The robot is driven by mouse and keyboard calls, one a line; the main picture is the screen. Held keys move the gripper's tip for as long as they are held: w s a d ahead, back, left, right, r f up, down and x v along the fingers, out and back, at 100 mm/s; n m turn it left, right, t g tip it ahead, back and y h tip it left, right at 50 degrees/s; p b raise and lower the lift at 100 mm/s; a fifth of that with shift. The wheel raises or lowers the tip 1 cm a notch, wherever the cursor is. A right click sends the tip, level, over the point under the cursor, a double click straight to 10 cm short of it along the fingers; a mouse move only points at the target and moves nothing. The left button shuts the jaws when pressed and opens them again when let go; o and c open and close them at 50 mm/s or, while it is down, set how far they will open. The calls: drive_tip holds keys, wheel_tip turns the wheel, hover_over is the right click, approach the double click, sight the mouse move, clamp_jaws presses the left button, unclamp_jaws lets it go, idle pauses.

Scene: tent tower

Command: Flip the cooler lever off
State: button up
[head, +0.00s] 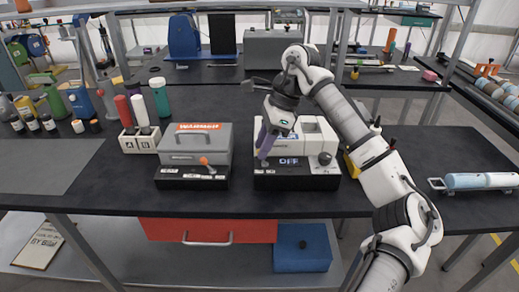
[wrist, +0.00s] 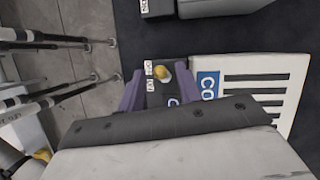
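The cooler unit (head: 312,128) is a white box with a black base (head: 300,182) on the bench, partly hidden by my arm. In the wrist view its white vented top (wrist: 250,85) carries a blue label starting "CO". A lever with a yellow knob (wrist: 160,75) stands on the base beside small ON/OFF labels. My gripper (head: 264,147) points down at the base's left end. Its purple fingers (wrist: 159,86) are open, one on each side of the knob, with gaps showing. Contact cannot be told. The head view hides this knob behind the fingers.
Bottles and a block marked with letters (head: 140,140) are further left. A pale blue cylinder (head: 478,181) lies at right. The bench front is clear.

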drive_tip(key=shift+x, duration=1.3)
clamp_jaws()
drive_tip(key=shift+a+f+h+b, duration=0.15)
drive_tip(key=shift+h+b, duration=0.15)
drive_tip(key=shift+b, duration=0.05)
drive_tip(key=shift+a+h+b, duration=0.2)
drive_tip(key=shift+h+b, duration=0.25)
drive_tip(key=shift+h, duration=0.35)
unclamp_jaws()
